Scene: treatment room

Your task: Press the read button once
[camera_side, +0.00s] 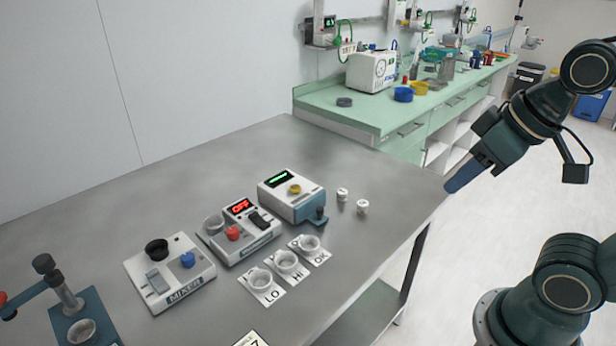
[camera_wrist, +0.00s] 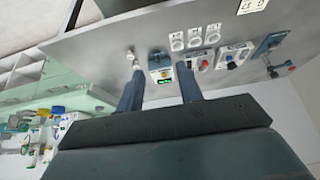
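A white and blue device (camera_side: 306,207) with a lit green display (camera_side: 279,178) and a yellow button (camera_side: 295,189) stands on the grey table. No read label is legible on it. In the wrist view the device (camera_wrist: 160,60) shows small, beyond and between my fingers. My gripper (camera_side: 452,187) hangs past the table's right edge in the side view, well apart from the device. In the wrist view its two fingers (camera_wrist: 158,72) are spread with nothing between them.
Left of it are a device (camera_side: 252,246) reading OFF with a red button (camera_side: 232,233) and a MIXER box (camera_side: 178,291) with a blue button (camera_side: 188,260). Several cups (camera_side: 286,262) stand on cards in front. Two small white vials (camera_side: 342,194) stand to the right.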

